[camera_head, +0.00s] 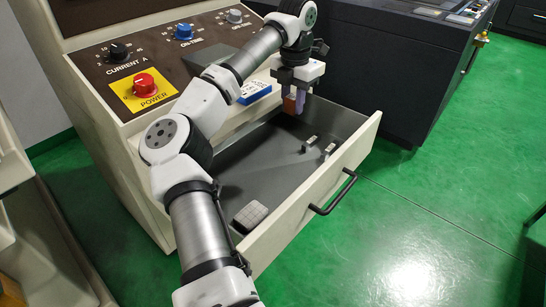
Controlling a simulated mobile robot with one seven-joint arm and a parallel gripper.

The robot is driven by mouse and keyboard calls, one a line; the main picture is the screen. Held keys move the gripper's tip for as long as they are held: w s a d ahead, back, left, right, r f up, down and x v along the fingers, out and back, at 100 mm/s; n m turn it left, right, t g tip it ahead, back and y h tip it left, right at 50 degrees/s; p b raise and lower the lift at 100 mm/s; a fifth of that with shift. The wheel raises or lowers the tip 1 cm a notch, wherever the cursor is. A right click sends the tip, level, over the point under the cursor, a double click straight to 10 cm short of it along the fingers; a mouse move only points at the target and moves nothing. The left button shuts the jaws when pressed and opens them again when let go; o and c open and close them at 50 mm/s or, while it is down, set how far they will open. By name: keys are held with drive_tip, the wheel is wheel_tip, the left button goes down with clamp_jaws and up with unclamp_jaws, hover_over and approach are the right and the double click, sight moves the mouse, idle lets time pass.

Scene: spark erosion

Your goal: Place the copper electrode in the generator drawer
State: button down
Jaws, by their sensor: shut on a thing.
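The generator drawer (346,152) is pulled out from the cream generator cabinet, with a dark grey interior and a black handle. My gripper (295,103) is over the back part of the drawer, pointing down. It is shut on a copper-brown piece, the copper electrode (289,104), which shows at the left of the fingers and is partly hidden by them. I cannot tell how far the electrode is above the drawer floor.
In the drawer lie a light grey gridded block (250,214) near the front left and two small metal pieces (311,143) at the right. A blue and white box (254,92) sits on the cabinet ledge. The panel has knobs and a red power button (144,84). The drawer's middle floor is clear.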

sight(289, 167)
drive_tip(key=shift+w+f, duration=0.15)
drive_tip(key=shift+f, duration=0.15)
wheel_tip(289, 167, down, 19)
drive_tip(key=shift+f+p, duration=0.1)
drive_tip(key=shift+p, duration=1.1)
drive_tip(key=shift+f, duration=0.1)
drive_tip(key=c, duration=1.6)
unclamp_jaws()
drive_tip(key=shift+f, duration=0.15)
drive_tip(key=o, duration=0.5)
wheel_tip(289, 167, up, 12)
drive_tip(key=shift+r+b, duration=0.25)
drive_tip(key=shift+b, duration=0.55)
